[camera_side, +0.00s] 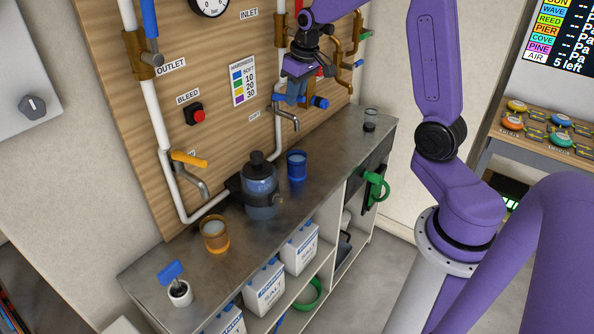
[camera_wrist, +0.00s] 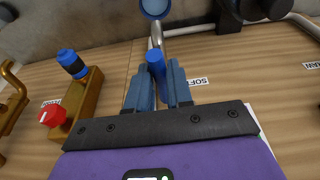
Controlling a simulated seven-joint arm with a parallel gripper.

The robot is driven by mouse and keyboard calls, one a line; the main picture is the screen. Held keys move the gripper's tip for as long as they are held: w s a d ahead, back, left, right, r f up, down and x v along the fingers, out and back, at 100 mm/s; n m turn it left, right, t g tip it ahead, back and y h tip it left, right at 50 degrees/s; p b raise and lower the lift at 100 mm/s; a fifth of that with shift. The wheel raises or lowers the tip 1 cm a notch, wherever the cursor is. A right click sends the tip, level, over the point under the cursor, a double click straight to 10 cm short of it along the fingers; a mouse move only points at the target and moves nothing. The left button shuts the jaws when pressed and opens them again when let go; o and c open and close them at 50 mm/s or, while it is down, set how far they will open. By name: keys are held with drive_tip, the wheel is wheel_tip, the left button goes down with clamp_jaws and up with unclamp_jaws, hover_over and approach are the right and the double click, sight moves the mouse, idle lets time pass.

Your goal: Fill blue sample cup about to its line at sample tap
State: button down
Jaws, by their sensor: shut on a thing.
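The blue sample cup (camera_side: 297,168) stands upright on the metal counter below the spout of the sample tap (camera_side: 292,120). Its rim also shows at the top edge of the wrist view (camera_wrist: 155,8), by the spout end. Its inside looks pale; I cannot tell the water level or see its line. No stream is clear between spout and cup. My gripper (camera_side: 292,92) is at the tap, above the cup. In the wrist view my gripper (camera_wrist: 157,88) is shut on the blue tap handle (camera_wrist: 156,68), which stands between the two fingers.
An amber cup (camera_side: 214,235) and a dark blue canister (camera_side: 260,190) stand on the counter to the left. Another tap with an orange lever (camera_side: 189,158) is on the panel. A brass block with blue and red knobs (camera_wrist: 80,100) is close beside my gripper.

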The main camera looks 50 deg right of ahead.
drive_tip(key=c, duration=1.1)
unclamp_jaws()
drive_tip(key=shift+s+f, duration=0.2)
drive_tip(key=shift+r, duration=0.15)
drive_tip(key=shift+r, duration=0.3)
drive_tip(key=shift+v, duration=3.15)
drive_tip(key=shift+a, duration=0.1)
